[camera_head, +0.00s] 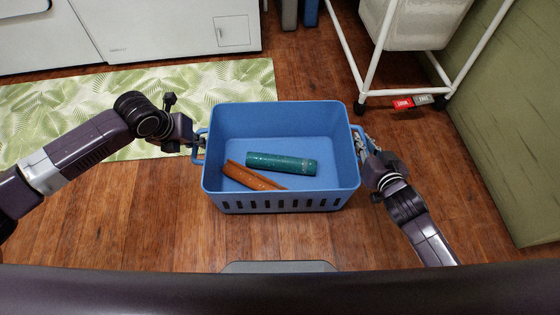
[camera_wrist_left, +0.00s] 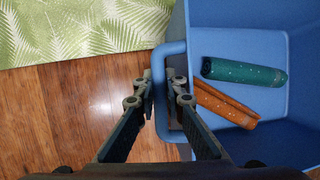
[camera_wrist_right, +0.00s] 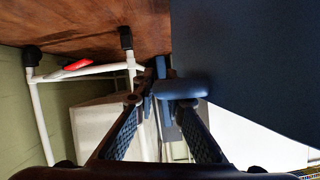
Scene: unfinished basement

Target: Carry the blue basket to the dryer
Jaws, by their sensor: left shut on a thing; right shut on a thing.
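The blue basket (camera_head: 280,118) is held level between my two grippers in the head view. Inside lie a teal rolled cloth (camera_head: 282,163) and an orange rolled cloth (camera_head: 250,177). My left gripper (camera_head: 198,144) is shut on the basket's left handle; the left wrist view shows its fingers (camera_wrist_left: 160,95) around that blue handle (camera_wrist_left: 163,60). My right gripper (camera_head: 366,150) is shut on the right handle; the right wrist view shows its fingers (camera_wrist_right: 160,95) at the handle (camera_wrist_right: 182,88). White appliances (camera_head: 180,25) stand at the upper left; I cannot tell which is the dryer.
A leaf-patterned mat (camera_head: 60,112) lies on the wooden floor in front of the appliances. A white-framed hamper cart (camera_head: 370,75) stands at the upper right, with small red and grey items (camera_head: 403,103) by its foot. A green wall (camera_head: 510,130) bounds the right side.

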